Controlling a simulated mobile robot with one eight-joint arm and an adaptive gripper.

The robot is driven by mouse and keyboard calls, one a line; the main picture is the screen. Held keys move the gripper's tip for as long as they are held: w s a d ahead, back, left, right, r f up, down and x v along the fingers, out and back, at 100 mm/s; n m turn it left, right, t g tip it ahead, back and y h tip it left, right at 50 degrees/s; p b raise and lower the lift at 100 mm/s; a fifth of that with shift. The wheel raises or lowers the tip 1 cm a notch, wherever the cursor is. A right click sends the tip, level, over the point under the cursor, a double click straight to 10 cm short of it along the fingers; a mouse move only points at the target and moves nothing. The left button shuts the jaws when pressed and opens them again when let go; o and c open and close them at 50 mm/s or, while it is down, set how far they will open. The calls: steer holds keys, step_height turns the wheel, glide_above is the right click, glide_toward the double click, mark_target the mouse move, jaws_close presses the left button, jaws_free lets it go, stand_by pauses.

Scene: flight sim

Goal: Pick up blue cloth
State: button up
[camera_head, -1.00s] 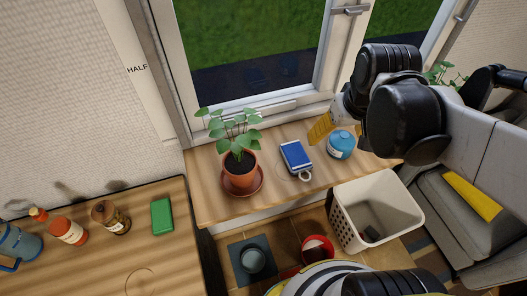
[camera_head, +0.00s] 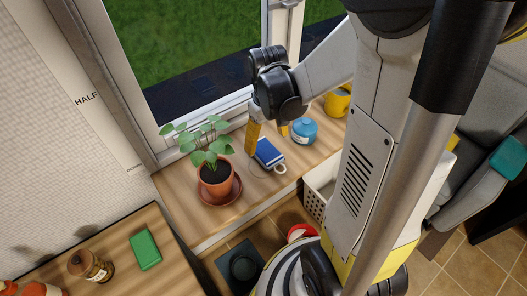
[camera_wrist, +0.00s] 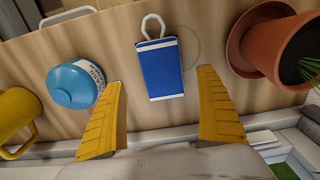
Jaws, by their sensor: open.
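A blue, flat rectangular item (camera_head: 268,153) with white edges and a white loop lies on the wooden windowsill. It looks like a folded cloth or a small book; I cannot tell which. In the wrist view the blue item (camera_wrist: 161,70) lies ahead of and between my yellow fingertips. My gripper (camera_head: 268,131) is open and empty, pointing down just above and behind the item. It also shows in the wrist view (camera_wrist: 161,80), with nothing between the fingers. A teal cloth-like thing (camera_head: 509,157) lies on the grey armchair's arm at the right.
A potted plant (camera_head: 214,176) on a saucer stands left of the blue item. A round blue container (camera_head: 304,132) and a yellow mug (camera_head: 337,103) stand to its right. The window frame is close behind. A green block (camera_head: 146,250) lies on the left table.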

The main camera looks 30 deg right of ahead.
mark_target(266, 150)
step_height(266, 150, down, 5)
steer(key=shift+a+r+b, duration=0.1)
steer(key=shift+a+b, duration=0.05)
steer(key=shift+b, duration=1)
steer(key=c, duration=1.4)
steer(key=shift+o, duration=0.2)
steer(key=shift+r, duration=0.1)
steer(key=shift+r+p, duration=0.35)
steer(key=shift+r, duration=0.1)
steer(key=r, duration=0.1)
steer(key=r+p, duration=0.2)
steer(key=r, duration=0.1)
steer(key=shift+s+d, duration=0.2)
steer(key=shift+d, duration=0.1)
steer(key=s+d+r+p, duration=0.3)
steer(key=s+d+r, duration=0.2)
steer(key=d, duration=0.4)
steer(key=shift+s+d+r, duration=0.2)
steer(key=shift+d+r, duration=0.1)
steer(key=shift+r, duration=0.25)
